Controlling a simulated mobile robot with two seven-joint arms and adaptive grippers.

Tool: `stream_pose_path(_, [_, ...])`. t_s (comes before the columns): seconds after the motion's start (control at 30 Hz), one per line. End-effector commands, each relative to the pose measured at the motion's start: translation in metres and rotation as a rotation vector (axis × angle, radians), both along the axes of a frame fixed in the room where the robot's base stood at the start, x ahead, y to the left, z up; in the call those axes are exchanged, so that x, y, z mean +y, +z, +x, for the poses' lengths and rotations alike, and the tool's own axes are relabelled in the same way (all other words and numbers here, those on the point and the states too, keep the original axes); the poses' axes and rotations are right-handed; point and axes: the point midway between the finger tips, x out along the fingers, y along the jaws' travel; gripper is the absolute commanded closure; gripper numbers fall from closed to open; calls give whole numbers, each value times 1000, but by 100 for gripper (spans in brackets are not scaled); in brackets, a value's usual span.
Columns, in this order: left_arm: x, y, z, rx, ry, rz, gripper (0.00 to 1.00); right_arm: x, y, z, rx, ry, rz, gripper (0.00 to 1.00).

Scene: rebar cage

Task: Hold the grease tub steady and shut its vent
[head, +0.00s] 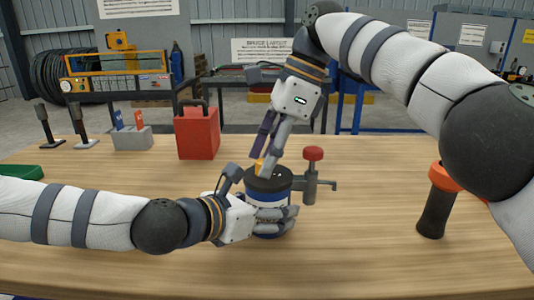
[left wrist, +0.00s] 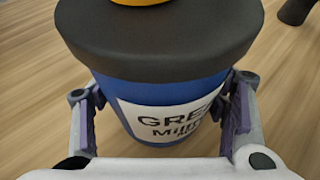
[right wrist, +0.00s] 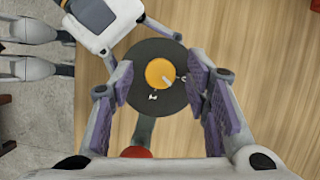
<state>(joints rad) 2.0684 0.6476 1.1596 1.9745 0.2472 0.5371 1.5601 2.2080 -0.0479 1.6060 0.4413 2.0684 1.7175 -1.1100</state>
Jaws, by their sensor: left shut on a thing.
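The grease tub (head: 268,197) is blue with a white label and stands upright on the workbench, with a black lid (right wrist: 150,105). A round orange vent knob (right wrist: 160,73) with a pale pointer line sits on the lid, with small white marks beside it. My left gripper (head: 278,222) is shut around the tub from the left; in the left wrist view its fingers press both sides of the tub (left wrist: 165,112). My right gripper (right wrist: 160,82) is open above the lid, its fingers on either side of the knob and apart from it. In the head view the fingers partly hide the knob.
A grey fixture with a red top (head: 313,154) stands just right of the tub. A red canister (head: 198,132) and a grey block with coloured items (head: 132,138) stand behind. A black-handled orange tool (head: 436,205) stands at the right. The bench front is clear.

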Motion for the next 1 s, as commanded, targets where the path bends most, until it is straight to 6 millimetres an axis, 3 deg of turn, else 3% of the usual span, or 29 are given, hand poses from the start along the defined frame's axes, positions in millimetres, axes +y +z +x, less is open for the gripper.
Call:
stream_pose_path(0.17, [0, -2, 0, 3, -1, 2, 89, 5, 9, -4, -49, 65, -31, 56])
stream_pose_path(0.4, [0, -2, -1, 3, -1, 2, 89, 23, 89, -41, -446, 715, -475, 56])
stream_pose_path(0.53, [0, -2, 0, 3, -1, 2, 89, 24, 105, -49, -508, 892, -622, 56])
stream_pose_path(0.63, [0, -2, 0, 3, -1, 2, 89, 21, 94, -44, -512, 917, -642, 56])
stream_pose_path(1.0, [0, -2, 0, 3, -1, 2, 89, 10, 14, -13, -511, 910, -635, 56])
